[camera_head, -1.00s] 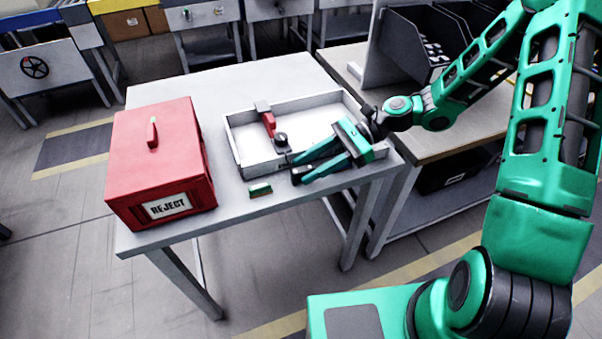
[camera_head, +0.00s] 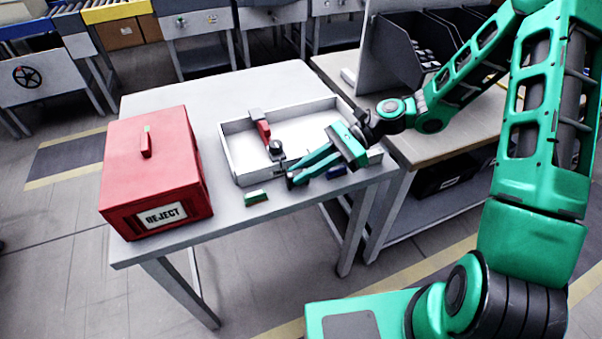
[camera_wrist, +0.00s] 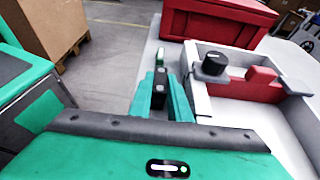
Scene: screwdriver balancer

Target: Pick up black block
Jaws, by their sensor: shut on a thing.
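The black block (camera_wrist: 160,88) shows as a dark shape between the fingers of my gripper (camera_wrist: 161,100) in the wrist view. My gripper is closed around it, with a green finger on either side. In the head view my gripper (camera_head: 291,180) points down-left by the front edge of the white tray, low over the table. The block is mostly hidden by the fingers there, and I cannot tell whether it still touches the table.
The white tray (camera_head: 232,160) holds a red tool (camera_head: 264,130) with a black knob (camera_wrist: 215,62). A small green-and-white block (camera_head: 256,197) lies in front of the tray. The red REJECT box (camera_head: 150,165) stands left.

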